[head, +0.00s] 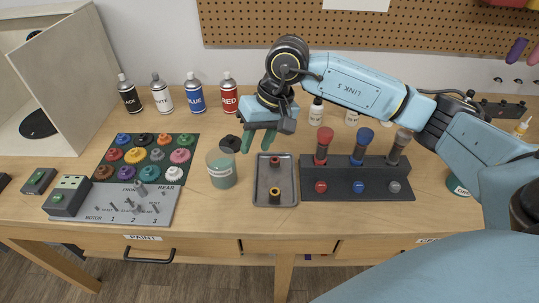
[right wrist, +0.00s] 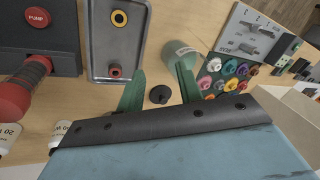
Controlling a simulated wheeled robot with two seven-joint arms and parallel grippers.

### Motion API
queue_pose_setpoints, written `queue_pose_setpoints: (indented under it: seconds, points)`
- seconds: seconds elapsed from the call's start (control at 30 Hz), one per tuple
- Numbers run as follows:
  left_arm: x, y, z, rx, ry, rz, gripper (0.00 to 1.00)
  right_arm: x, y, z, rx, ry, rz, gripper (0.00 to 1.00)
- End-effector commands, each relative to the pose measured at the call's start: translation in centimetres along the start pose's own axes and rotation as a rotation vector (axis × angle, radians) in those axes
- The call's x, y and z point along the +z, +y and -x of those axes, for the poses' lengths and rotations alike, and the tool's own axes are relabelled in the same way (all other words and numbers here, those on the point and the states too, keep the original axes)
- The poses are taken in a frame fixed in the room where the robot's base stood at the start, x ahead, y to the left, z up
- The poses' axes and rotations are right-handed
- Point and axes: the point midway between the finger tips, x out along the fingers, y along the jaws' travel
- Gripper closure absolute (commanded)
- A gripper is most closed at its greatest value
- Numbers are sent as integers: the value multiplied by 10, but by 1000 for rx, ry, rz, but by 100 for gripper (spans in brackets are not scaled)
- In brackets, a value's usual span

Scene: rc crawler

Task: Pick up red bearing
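The red bearing (head: 275,160) is a small red ring at the back end of the grey metal tray (head: 262,203). It also shows in the right wrist view (right wrist: 115,70), inside the tray's rim. My right gripper (head: 258,140) hangs above the table behind the tray, left of the red bearing. Its green fingers are apart with nothing between them, as the right wrist view (right wrist: 160,85) shows. A black round part (right wrist: 160,95) lies on the table below the gap. My left gripper is out of view.
A translucent green cup (head: 221,170) stands left of the tray. Several spray cans (head: 194,93) stand behind. A mat of coloured wheels (head: 148,157) lies left.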

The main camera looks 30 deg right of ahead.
Motion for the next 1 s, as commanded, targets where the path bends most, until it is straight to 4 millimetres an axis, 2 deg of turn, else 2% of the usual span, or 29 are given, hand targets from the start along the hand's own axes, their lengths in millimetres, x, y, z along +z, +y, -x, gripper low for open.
queue_pose_setpoints:
  seconds: [0.03, 0.1, 0.2, 0.27, 0.6, 0.87, 1.0]
  points:
    - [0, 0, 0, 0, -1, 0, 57, -6, 19, 10, 87, 11, 35, 64]
    - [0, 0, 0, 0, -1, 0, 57, -10, 40, 20, 183, 10, 73, 64]
    - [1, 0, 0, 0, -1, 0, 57, -13, 56, 28, 259, 6, 100, 64]
    - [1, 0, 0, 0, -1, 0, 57, -13, 62, 25, 278, 0, 107, 64]
    - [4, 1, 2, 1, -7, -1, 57, -14, 79, -33, 281, -2, 107, 64]
    - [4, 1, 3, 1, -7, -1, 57, -16, 84, -52, 278, 0, 107, 64]
    - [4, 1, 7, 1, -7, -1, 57, -19, 91, -72, 277, -2, 105, 64]
